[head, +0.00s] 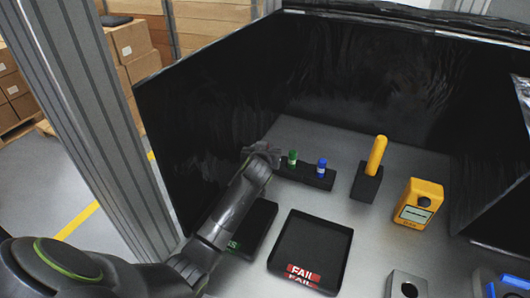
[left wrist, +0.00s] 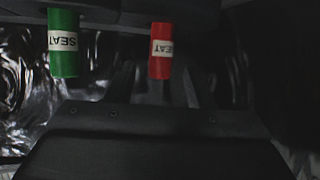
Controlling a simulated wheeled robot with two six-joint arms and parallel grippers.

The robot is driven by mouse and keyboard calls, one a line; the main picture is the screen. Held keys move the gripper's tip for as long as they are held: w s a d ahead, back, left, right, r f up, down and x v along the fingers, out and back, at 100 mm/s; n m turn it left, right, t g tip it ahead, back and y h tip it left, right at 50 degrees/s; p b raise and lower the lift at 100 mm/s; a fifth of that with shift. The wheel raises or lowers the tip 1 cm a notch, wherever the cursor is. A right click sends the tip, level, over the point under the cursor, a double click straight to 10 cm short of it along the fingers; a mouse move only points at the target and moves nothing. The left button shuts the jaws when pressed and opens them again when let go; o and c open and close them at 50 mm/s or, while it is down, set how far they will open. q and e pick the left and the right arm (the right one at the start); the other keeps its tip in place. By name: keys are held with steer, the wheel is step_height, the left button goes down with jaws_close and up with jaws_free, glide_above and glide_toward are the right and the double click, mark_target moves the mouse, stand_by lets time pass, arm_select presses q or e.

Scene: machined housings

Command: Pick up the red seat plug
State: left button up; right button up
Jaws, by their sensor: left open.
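The red seat plug (left wrist: 161,52) shows in the left wrist view, right of the green plug (left wrist: 63,45); both carry a white SEAT label that reads upside down there. In the head view the red plug cannot be made out, and my left gripper (head: 262,152) covers the left end of the black plug rack (head: 308,177). The green plug (head: 292,158) and a blue plug (head: 322,167) stand in that rack. My left gripper is open beside the green plug. My right gripper is not in view.
Black walls (head: 215,105) enclose the grey bench. A FAIL tray (head: 345,250) and another dark tray (head: 262,222) lie in front of the rack. A yellow-handled tool in a black holder (head: 367,184), a yellow device (head: 419,204) and a grey block (head: 394,288) stand to the right.

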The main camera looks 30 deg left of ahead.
arm_select(q)
steer(key=shift+p+x, duration=0.35)
steer(key=shift+x, duration=1.25)
jaws_close()
